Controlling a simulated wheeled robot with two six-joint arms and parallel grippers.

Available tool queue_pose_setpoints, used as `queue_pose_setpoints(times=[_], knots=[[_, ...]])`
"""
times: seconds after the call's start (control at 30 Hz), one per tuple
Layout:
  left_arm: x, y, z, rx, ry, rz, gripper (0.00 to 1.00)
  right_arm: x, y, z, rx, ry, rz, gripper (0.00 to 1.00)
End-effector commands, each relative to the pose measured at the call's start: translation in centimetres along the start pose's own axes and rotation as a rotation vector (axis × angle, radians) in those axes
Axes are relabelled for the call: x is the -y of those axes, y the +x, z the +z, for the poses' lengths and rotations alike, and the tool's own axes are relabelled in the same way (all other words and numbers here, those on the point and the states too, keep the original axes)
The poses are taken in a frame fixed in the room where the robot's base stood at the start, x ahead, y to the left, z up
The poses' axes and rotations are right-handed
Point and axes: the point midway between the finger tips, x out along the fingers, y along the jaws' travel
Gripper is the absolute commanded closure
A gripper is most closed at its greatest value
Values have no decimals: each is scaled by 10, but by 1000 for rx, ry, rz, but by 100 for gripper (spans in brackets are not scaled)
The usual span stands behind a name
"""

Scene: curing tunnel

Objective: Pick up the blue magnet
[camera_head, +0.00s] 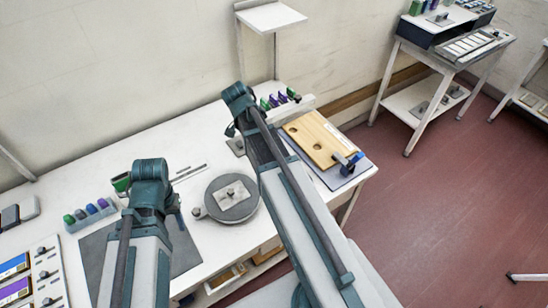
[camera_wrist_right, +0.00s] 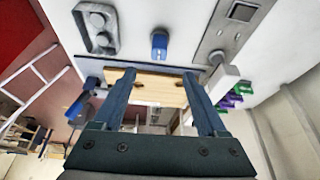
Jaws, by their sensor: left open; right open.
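A small blue piece (camera_wrist_right: 159,42), apparently the blue magnet, stands on the white surface beyond my right fingertips in the right wrist view. It is apart from them. I cannot make it out in the head view, where my right arm covers part of the table. My right gripper (camera_wrist_right: 159,74) is open, with no object held between its fingers. My left gripper (camera_head: 178,214) is over the dark mat at the left of the table. It is open and partly hidden by its own arm.
A round turntable (camera_head: 233,211) stands between my arms. A rack of coloured pieces (camera_head: 85,219) is at left. Green and purple pieces (camera_wrist_right: 232,97) are near the wall.

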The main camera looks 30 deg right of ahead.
Motion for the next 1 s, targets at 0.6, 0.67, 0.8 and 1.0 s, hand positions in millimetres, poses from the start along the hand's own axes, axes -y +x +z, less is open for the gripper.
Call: queue_pose_setpoints(times=[0.6,0.67,0.8,1.0], knots=[[-7,74,-4,0,-2,0,50,0,80,1,1,-2,0,25],[-7,73,-4,0,-2,0,50,0,80,0,1,-2,-1,25],[-7,74,-4,0,-2,0,50,0,81,0,1,-2,0,25],[-9,92,-5,0,-2,0,50,-1,101,-1,1,-1,0,25]])
